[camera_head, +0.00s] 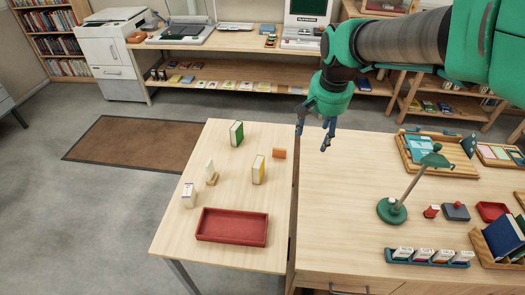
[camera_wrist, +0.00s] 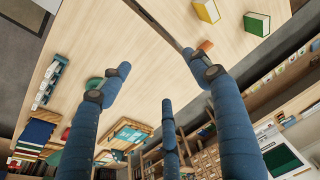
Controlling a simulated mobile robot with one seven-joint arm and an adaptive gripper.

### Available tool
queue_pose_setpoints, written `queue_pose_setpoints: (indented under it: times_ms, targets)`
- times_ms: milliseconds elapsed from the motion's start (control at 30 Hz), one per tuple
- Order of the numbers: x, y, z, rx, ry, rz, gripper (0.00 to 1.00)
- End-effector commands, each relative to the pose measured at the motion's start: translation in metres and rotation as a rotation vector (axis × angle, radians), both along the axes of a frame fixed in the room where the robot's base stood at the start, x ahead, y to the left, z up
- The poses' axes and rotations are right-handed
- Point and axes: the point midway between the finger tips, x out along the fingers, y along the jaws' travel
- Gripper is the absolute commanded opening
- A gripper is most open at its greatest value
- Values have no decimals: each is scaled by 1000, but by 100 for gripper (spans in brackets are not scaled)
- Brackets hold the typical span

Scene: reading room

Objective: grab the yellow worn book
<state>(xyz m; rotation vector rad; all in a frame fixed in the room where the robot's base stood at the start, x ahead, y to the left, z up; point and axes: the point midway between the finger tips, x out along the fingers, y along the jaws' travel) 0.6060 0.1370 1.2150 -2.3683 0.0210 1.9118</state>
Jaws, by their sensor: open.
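The yellow worn book (camera_head: 258,169) stands upright on the left, lighter table, with its pale page edges showing. It also shows at the top of the wrist view (camera_wrist: 207,10), beyond the fingers. My gripper (camera_head: 314,138) is above the gap between the two tables, right of and farther back than the book, apart from it. In the wrist view its fingers (camera_wrist: 158,76) are spread, with nothing between them.
A green book (camera_head: 236,134) and an orange block (camera_head: 279,153) stand near the yellow book. A small wooden stand (camera_head: 212,180), a white item (camera_head: 189,196) and a red tray (camera_head: 232,226) share the table. A green lamp (camera_head: 392,211) stands on the right table.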

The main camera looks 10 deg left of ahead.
Motion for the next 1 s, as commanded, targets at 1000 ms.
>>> queue_pose_setpoints:
  times_ms: [1000]
  targets:
    - [142,180,-186,-42,210,-61,62]
